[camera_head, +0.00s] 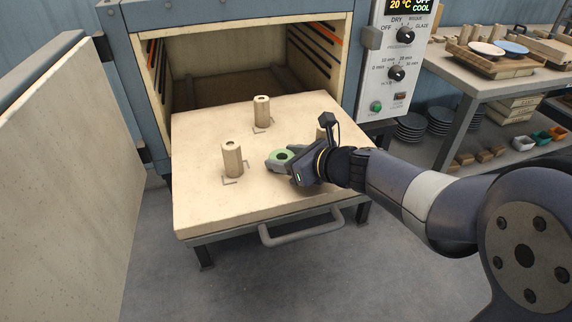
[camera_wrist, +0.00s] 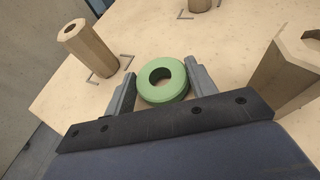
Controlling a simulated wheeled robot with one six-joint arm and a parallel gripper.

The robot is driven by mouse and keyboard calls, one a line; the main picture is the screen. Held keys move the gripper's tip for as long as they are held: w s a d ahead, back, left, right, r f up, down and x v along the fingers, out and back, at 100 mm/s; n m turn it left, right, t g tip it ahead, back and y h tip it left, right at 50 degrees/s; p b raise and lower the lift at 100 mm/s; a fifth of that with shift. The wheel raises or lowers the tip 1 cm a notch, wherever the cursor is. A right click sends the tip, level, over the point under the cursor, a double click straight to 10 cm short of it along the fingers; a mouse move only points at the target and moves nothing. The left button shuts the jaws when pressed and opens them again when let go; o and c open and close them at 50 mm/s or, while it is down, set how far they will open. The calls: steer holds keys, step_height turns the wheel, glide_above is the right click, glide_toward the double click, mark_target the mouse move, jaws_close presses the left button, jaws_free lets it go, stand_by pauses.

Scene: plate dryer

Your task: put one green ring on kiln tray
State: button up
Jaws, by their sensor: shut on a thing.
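A green ring (camera_wrist: 163,91) lies flat between the two fingers of my gripper (camera_wrist: 160,92), which is shut on it. In the head view the ring (camera_head: 279,154) is at the middle of the kiln tray (camera_head: 215,215), with my gripper (camera_head: 281,160) around it. The ring is on or just above the tray; I cannot tell whether it touches. The tray is a pale slab pulled out in front of the open kiln.
Posts stand on the tray at the left (camera_head: 232,159), the back (camera_head: 261,111) and the right, the last partly behind my wrist. The open kiln door (camera_head: 70,160) is at the left. A shelf (camera_head: 510,85) with plates stands at the right. The tray's front is clear.

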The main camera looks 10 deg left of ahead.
steer(key=shift+f, duration=0.3)
steer(key=shift+f, duration=0.15)
steer(key=o, duration=1)
steer(key=shift+c, duration=0.2)
steer(key=shift+d+r, duration=0.1)
steer(key=shift+r, duration=0.25)
steer(key=p+v, duration=0.3)
steer(key=v, duration=0.8)
steer(key=shift+s+d, duration=0.25)
steer(key=shift+d, duration=0.1)
